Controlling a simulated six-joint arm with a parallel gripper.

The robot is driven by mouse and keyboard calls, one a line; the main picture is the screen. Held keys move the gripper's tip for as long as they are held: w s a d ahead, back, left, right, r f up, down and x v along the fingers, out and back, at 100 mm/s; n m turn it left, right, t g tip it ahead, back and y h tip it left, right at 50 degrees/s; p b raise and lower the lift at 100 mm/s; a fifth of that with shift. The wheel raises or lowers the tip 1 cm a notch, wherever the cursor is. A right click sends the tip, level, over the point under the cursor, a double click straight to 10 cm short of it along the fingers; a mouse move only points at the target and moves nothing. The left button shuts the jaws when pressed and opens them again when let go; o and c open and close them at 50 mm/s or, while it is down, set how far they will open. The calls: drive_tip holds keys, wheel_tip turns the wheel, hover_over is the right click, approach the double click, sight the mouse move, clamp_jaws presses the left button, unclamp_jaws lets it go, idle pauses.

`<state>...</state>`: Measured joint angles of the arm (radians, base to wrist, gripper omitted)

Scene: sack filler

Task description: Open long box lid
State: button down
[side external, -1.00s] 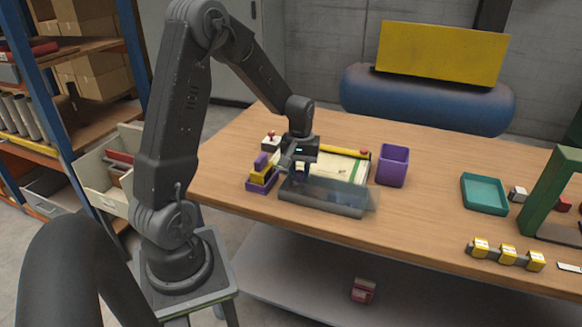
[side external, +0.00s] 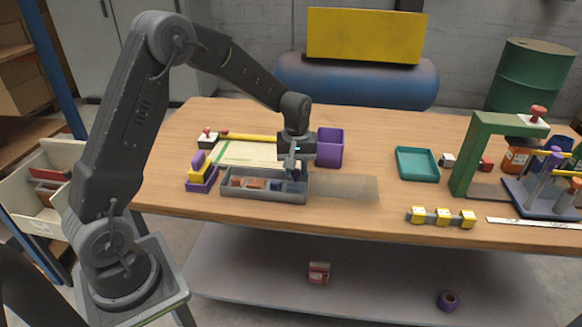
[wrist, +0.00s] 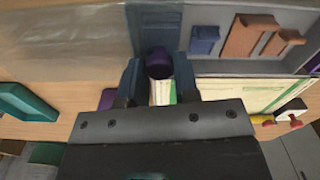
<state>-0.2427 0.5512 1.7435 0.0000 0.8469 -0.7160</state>
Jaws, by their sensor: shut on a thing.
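The long grey box (side external: 235,191) lies near the table's front edge, with reddish-brown and blue pieces in its compartments. Its clear lid (side external: 345,188) is slid to the right and sticks out well past the box's right end. Most of the box is uncovered. My gripper (side external: 293,172) is over the box's right end. In the wrist view my gripper (wrist: 158,80) is shut on a round purple knob (wrist: 159,63) at the lid's edge. The lid (wrist: 70,40) spreads to the left there, and the open box (wrist: 230,66) is to the right.
A purple square cup (side external: 330,148) stands close behind my gripper. A purple-and-yellow stack (side external: 201,175) is left of the box, and a paper sheet (side external: 245,153) lies behind it. A teal tray (side external: 417,163) and yellow-topped blocks (side external: 441,216) are to the right, with bare table between.

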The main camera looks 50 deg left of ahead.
drive_tip(key=c, duration=0.8)
unclamp_jaws()
drive_tip(key=shift+c, duration=0.2)
wheel_tip(320, 180, up, 14)
drive_tip(key=s+d+r+m+t, duration=0.1)
drive_tip(key=s+d+r+m, duration=0.25)
drive_tip(key=s, duration=0.25)
drive_tip(key=s+d+r+m+t, duration=0.2)
drive_tip(key=s+d+r, duration=0.15)
drive_tip(key=s, duration=0.25)
drive_tip(key=s+d+f+m+t, duration=0.1)
drive_tip(key=s+d+m, duration=0.1)
drive_tip(key=s, duration=0.4)
drive_tip(key=s+d+f+m+t, duration=0.1)
drive_tip(key=s+d+f+m, duration=0.1)
drive_tip(key=s, duration=0.4)
drive_tip(key=shift+s+f+m+t, duration=0.15)
drive_tip(key=shift+s+m+t, duration=0.15)
drive_tip(key=shift+m, duration=0.45)
